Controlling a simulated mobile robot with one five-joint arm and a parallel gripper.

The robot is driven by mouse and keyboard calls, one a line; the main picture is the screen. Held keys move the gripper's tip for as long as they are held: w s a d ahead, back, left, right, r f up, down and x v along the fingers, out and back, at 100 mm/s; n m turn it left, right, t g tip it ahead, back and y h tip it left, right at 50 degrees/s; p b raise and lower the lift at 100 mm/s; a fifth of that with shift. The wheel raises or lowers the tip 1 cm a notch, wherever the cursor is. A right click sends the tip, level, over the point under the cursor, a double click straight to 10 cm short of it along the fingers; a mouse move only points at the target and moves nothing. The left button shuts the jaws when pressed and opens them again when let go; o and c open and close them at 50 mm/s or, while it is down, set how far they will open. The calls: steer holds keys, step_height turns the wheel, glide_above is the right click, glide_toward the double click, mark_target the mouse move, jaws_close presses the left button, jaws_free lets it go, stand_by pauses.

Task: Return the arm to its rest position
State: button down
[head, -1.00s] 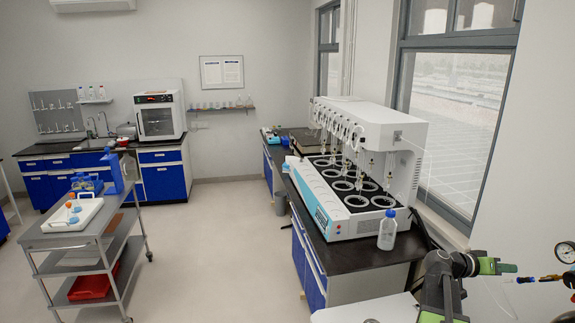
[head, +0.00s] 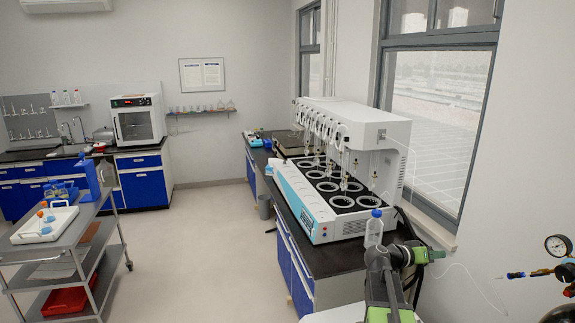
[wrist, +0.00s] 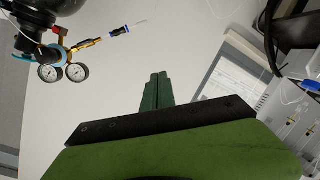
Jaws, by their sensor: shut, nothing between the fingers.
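My arm (head: 385,285) stands folded at the bottom right of the head view, in front of the bench. My gripper (head: 437,254) points right there, toward the wall, and looks small. In the wrist view the green fingers of my gripper (wrist: 155,88) lie together with nothing between them. They point into free air before the pale wall.
A white multi-position distiller (head: 345,170) stands on the dark bench, with a blue-capped bottle (head: 374,230) at its front corner, partly behind my arm. Pressure gauges (head: 556,245) are at the right. A steel trolley (head: 70,250) stands left; the floor between is clear.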

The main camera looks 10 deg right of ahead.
steer(key=w+a+f+n+t+y+b, duration=0.1)
steer(key=a+f+y, duration=0.1)
steer(key=a+f, duration=0.45)
steer(key=w+a+f+n+y+b, duration=0.15)
steer(key=a+f, duration=0.25)
steer(key=a, duration=0.6)
steer(key=w+a+f+t+y+b, duration=0.1)
steer(key=w+a+f+y+b, duration=0.15)
steer(key=a+f, duration=0.4)
steer(key=s+a+f+n+g+y, duration=0.1)
steer(key=s+a+f+n+y, duration=0.1)
steer(key=a, duration=0.6)
steer(key=s+a+f+n+g+y, duration=0.1)
steer(key=s+a+f+n+y, duration=0.1)
steer(key=a, duration=0.6)
steer(key=s+a+f+n+g+y, duration=0.1)
steer(key=s+a+f+n+y, duration=0.1)
steer(key=s+a+y, duration=0.3)
steer(key=s+a+f, duration=0.1)
steer(key=a, duration=0.2)
steer(key=shift+f+n, duration=0.3)
steer(key=shift+n, duration=0.05)
steer(key=shift+s, duration=0.1)
